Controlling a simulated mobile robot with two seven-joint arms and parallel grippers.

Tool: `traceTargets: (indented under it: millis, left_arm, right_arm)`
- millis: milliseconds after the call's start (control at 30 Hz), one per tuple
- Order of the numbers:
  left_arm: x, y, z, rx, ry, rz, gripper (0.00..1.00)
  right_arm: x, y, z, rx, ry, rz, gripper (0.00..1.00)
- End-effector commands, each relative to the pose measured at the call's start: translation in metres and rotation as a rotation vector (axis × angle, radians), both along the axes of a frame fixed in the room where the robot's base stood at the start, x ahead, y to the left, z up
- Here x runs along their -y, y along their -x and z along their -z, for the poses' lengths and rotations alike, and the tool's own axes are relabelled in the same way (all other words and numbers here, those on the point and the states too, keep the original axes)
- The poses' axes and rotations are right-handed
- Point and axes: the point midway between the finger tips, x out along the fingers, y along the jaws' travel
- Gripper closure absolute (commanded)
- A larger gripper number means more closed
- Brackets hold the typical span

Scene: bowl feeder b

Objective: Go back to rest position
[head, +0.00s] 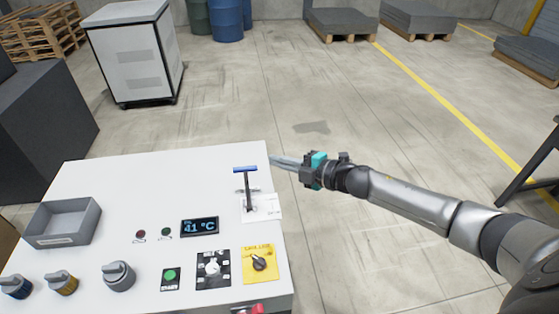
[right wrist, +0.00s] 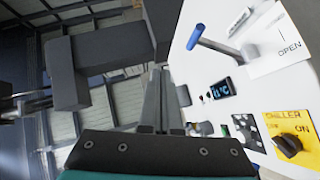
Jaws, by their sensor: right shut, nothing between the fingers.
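My right gripper (head: 273,160) is shut and empty. In the head view it is stretched out to the left, just right of the blue-handled lever (head: 245,170) and apart from it as far as I can tell. In the right wrist view its fingers (right wrist: 155,100) lie together, with the lever's blue handle (right wrist: 196,36) to their upper right. The lever rises from a white plate on the white control panel (head: 130,195); the wrist view shows "OPEN" on that plate. My left gripper is not in view.
The panel carries a grey tray (head: 62,222), a display (head: 199,227) reading 41 °C, a yellow chiller switch (head: 259,262) and several knobs. A white cabinet (head: 135,55) and a dark block (head: 45,115) stand behind. The floor (head: 350,110) beyond the arm is open.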

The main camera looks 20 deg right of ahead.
Motion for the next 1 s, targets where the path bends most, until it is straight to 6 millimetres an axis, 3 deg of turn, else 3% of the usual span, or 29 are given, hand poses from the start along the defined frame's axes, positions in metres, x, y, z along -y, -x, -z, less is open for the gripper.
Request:
traceTargets:
  millis: [467, 567, 667, 733, 867, 1000]
  left_arm:
    - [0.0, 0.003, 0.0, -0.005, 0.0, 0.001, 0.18]
    - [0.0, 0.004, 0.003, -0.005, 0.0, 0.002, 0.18]
    - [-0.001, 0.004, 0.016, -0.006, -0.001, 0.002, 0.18]
    - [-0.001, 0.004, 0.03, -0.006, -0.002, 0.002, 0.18]
    - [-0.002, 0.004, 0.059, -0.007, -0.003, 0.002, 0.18]
    - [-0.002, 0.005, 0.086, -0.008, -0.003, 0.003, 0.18]
  right_arm:
    - [0.0, 0.001, 0.0, 0.0, 0.0, -0.001, 1.0]
    - [0.001, 0.001, 0.007, -0.01, -0.008, 0.011, 1.0]
    - [0.007, 0.003, 0.041, -0.054, -0.047, 0.068, 1.0]
    - [0.015, 0.008, 0.082, -0.109, -0.091, 0.143, 1.0]
    - [0.032, 0.03, 0.177, -0.249, -0.187, 0.32, 1.0]
    - [0.044, 0.071, 0.276, -0.41, -0.272, 0.506, 1.0]
